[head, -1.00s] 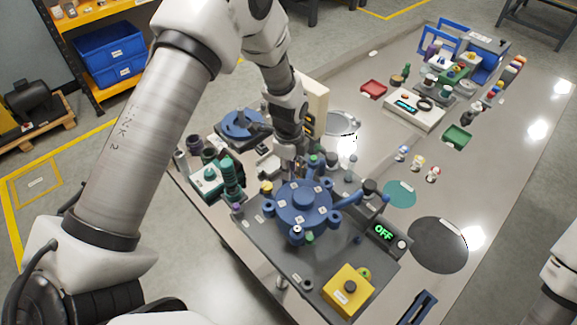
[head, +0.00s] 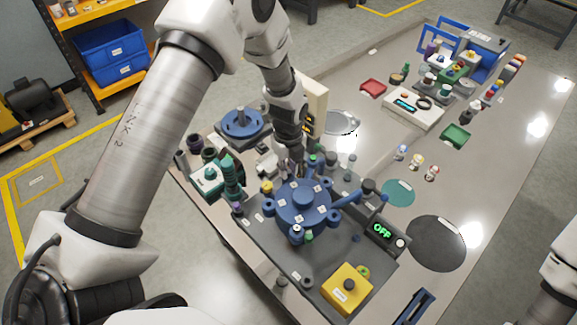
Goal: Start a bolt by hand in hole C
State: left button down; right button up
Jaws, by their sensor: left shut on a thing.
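A round blue flanged housing (head: 302,205) with several bolt lugs and small labels sits on a dark grey fixture plate (head: 268,238). My left gripper (head: 290,172) points down at the far left edge of the housing, close to a lug. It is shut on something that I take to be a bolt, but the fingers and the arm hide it. I cannot read which label marks hole C. A small bolt head shows at the near lug (head: 297,232). My right gripper is outside the picture.
A blue flanged part (head: 241,123) and a teal-topped unit (head: 209,177) stand at the left. A teal disc (head: 398,192) and a dark disc (head: 436,243) lie flat on the right.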

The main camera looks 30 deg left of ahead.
pick_arm(q)
jog(key=shift+s+f, duration=0.15)
jog(key=shift+m, duration=1.2)
jog(key=c, duration=1)
grip_release()
jog(key=shift+o, duration=0.2)
notch_tip(320, 180, up, 9)
jog(key=p, duration=0.7)
jog(key=shift+w, duration=0.2)
jog(key=shift+s, duration=0.1)
